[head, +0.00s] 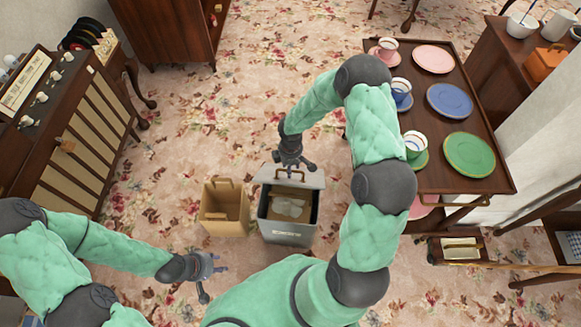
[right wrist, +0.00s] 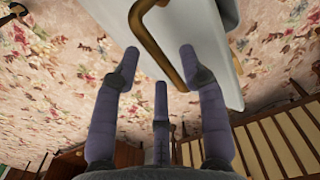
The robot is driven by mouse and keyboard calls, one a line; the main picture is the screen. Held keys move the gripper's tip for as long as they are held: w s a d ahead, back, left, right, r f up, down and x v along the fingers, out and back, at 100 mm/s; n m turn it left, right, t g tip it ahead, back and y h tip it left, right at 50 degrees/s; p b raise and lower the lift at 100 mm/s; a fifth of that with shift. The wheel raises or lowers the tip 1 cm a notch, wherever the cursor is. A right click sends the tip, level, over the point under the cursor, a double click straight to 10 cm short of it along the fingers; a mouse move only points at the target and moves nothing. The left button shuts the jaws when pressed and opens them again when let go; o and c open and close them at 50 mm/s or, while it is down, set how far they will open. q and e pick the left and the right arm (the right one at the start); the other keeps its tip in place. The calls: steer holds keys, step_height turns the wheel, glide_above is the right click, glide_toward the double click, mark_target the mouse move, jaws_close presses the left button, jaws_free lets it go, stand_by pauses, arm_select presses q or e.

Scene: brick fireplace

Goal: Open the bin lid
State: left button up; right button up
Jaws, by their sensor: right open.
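The grey bin (head: 288,238) stands on the carpet in the head view, with pale crumpled contents visible inside. Its lid (head: 312,181) is raised at the bin's far edge, leaving the top uncovered. A brass handle (head: 283,171) is on the lid. My right gripper (head: 296,167) is open at the lid's handle. In the right wrist view, the handle (right wrist: 150,35) and pale lid (right wrist: 192,35) are just beyond the spread fingers (right wrist: 160,65); one fingertip is close to the handle, and contact is unclear. My left gripper (head: 209,279) is open and empty, low at the left.
A brown paper bag (head: 225,222) stands just left of the bin. A wooden cart (head: 476,190) with plates and cups is at the right. A wooden cabinet (head: 75,150) stands at the left. Patterned carpet behind the bin is clear.

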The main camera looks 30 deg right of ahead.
steer(key=shift+c, duration=0.3)
jaws_close()
